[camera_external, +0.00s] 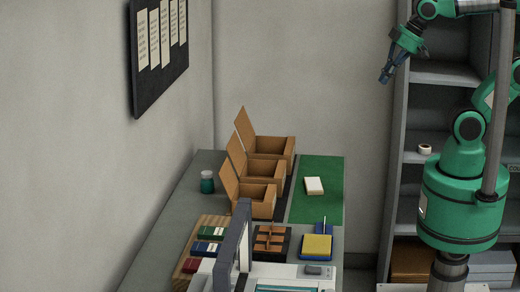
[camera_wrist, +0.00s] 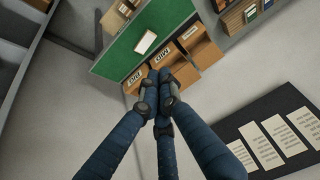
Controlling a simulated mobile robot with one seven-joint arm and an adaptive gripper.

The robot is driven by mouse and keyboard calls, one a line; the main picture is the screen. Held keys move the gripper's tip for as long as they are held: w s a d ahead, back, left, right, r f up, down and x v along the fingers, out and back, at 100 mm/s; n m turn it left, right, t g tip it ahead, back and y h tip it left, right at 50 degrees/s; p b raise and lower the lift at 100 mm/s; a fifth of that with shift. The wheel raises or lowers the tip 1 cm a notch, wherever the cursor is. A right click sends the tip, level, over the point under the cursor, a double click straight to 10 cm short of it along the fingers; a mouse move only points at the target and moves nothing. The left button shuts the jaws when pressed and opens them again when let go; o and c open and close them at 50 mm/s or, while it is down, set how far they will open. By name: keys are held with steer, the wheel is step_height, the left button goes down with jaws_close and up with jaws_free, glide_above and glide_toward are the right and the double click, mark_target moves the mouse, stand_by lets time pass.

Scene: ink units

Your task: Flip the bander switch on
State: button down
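A pale machine with a dark grey upright frame (camera_external: 245,225) stands at the near end of the bench in the external view, partly cut off by the lower edge. It looks like the bander, but no label shows. A small dark grey part (camera_external: 313,270) sits on its top; I cannot tell whether this is the switch, or its position. My gripper (camera_external: 385,76) is high at the upper right, far from the machine. In the wrist view its blue fingers (camera_wrist: 160,72) come together at the tips with nothing visible between them. The machine is not clearly visible there.
Several open cardboard boxes (camera_external: 262,170) stand along the bench beside a green mat (camera_external: 316,205) with a white block (camera_external: 314,186). A jar (camera_external: 207,182), a wooden tray (camera_external: 184,262) and a yellow pad (camera_external: 317,245) are nearby. Grey shelving (camera_external: 400,130) stands behind my arm.

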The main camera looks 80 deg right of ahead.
steer(key=w+a+r+g+p, duration=0.1)
steer(key=w+a+r+p, duration=0.2)
steer(key=w+a, duration=0.7)
steer(key=w+a+r+g+p, duration=0.1)
steer(key=w+a+r+p, duration=0.2)
steer(key=w+a, duration=0.65)
steer(key=p, duration=0.7)
glide_above(309, 271)
steer(key=s, duration=0.5)
step_height(309, 271, down, 19)
steer(key=shift+r, duration=0.2)
steer(key=shift+w+f, duration=0.1)
steer(key=p+x, duration=0.1)
steer(key=x, duration=0.6)
steer(key=p+x, duration=0.1)
steer(key=x, duration=0.5)
steer(key=shift+f, duration=0.4)
